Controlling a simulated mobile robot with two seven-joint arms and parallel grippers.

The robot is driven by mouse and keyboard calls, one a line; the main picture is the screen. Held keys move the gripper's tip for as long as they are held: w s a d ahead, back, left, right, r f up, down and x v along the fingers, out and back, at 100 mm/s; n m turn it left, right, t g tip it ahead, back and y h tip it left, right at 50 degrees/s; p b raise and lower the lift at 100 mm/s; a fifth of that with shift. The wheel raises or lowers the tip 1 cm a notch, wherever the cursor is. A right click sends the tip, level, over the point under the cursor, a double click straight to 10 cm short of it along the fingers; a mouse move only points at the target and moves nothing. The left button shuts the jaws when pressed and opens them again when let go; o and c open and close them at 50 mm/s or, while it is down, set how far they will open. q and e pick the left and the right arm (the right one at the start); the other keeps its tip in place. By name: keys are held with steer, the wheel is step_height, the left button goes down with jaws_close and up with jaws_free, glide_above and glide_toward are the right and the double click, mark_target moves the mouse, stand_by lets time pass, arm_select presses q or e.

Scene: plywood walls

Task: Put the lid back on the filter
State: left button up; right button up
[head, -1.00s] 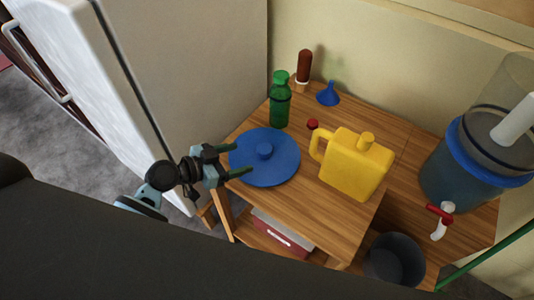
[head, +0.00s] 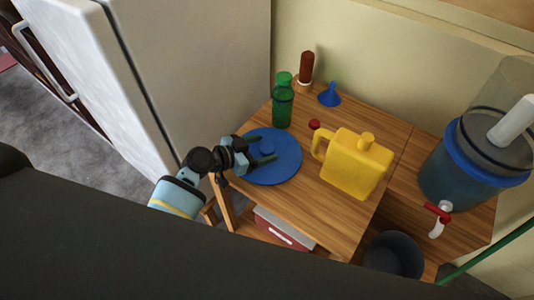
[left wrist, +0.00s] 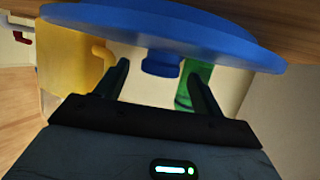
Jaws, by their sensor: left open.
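The blue round lid (head: 286,163) lies flat on the wooden table, with a knob (head: 267,146) at its middle. My left gripper (head: 262,154) is open over the lid's left part, its fingers pointing at the knob. In the left wrist view the lid (left wrist: 170,25) fills the top and its knob (left wrist: 161,64) shows between and beyond the open fingertips (left wrist: 160,75).
A yellow jug (head: 353,165) stands right of the lid. A green bottle (head: 283,105), a red cap (head: 314,124), a blue funnel (head: 329,95) and a brown-handled item (head: 306,70) are behind. A dark bucket (head: 393,256) is below the filter's tap. The fridge (head: 200,80) is at left.

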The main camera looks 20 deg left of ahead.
mark_target(261, 151)
arm_select(q)
steer(key=shift+c, duration=0.2)
steer(key=c, duration=1.1)
arm_select(e)
steer(key=shift+s+f, duration=0.1)
